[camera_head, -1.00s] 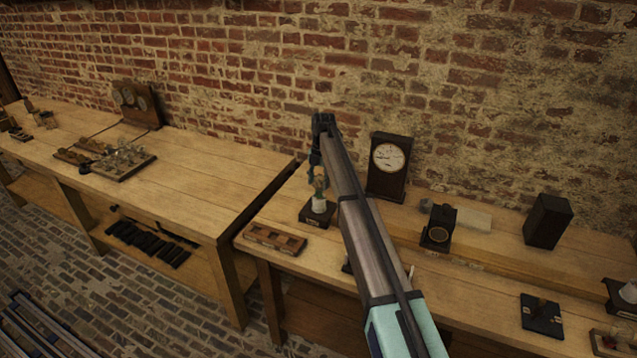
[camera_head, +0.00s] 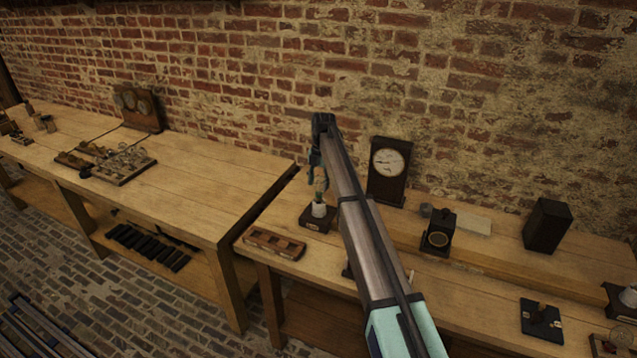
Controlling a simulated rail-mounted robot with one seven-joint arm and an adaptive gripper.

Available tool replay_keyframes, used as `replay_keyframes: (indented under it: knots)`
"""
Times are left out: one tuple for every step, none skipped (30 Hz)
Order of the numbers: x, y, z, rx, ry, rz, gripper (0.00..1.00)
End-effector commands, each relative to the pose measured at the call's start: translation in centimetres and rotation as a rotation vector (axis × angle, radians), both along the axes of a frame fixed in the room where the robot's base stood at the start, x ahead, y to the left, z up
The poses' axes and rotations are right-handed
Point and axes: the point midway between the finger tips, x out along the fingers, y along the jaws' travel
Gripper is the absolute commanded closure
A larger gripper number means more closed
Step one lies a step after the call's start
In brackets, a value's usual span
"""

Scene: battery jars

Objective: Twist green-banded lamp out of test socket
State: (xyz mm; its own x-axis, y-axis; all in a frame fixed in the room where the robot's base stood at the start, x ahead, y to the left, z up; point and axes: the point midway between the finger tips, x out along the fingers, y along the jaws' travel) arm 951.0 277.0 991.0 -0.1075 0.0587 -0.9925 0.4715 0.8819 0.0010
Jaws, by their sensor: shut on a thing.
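The test socket (camera_head: 319,211) is a white cup on a dark square base (camera_head: 316,224), on the left part of the right-hand bench. The lamp (camera_head: 321,183) stands upright just above or in the white cup; a small greenish patch shows on it. My gripper (camera_head: 318,178) points down from the end of my arm and is shut on the lamp. My arm covers the right side of this spot. I cannot tell whether the lamp's lower end still sits in the socket.
A wooden tray with compartments (camera_head: 273,242) lies left of the socket near the bench's front edge. A dark-cased clock (camera_head: 388,170) stands behind on the right. A gap separates the left bench (camera_head: 200,190), which holds a tray of glass bulbs (camera_head: 125,175).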

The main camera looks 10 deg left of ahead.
Motion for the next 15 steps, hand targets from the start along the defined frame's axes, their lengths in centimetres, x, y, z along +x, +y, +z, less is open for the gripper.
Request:
replay_keyframes:
  knots:
    - [0.0,0.0,0.2,0.000,0.000,0.000,0.88]
    - [0.0,0.0,0.3,0.000,0.000,0.000,0.88]
    - [0.0,0.0,0.5,0.000,0.000,0.000,0.88]
    - [0.0,0.0,0.6,0.000,-0.001,0.000,0.88]
    - [0.0,0.0,0.8,0.000,-0.001,0.000,0.88]
    - [0.0,0.0,1.1,0.000,-0.001,0.000,0.88]
    - [0.0,0.0,1.3,0.000,-0.001,0.000,0.88]
    - [0.0,0.0,1.6,0.000,-0.001,0.000,0.88]
    - [0.0,0.0,1.9,0.000,-0.001,0.000,0.88]
    - [0.0,0.0,2.1,0.000,-0.001,0.000,0.88]
    - [0.0,0.0,2.3,0.000,-0.001,0.000,0.88]
    - [0.0,0.0,2.6,0.000,0.000,0.000,0.88]
    - [0.0,0.0,2.8,0.000,0.000,0.000,0.88]
    - [0.0,0.0,3.0,0.000,0.000,0.000,0.88]
    - [0.0,0.0,3.3,0.000,0.000,0.000,0.88]
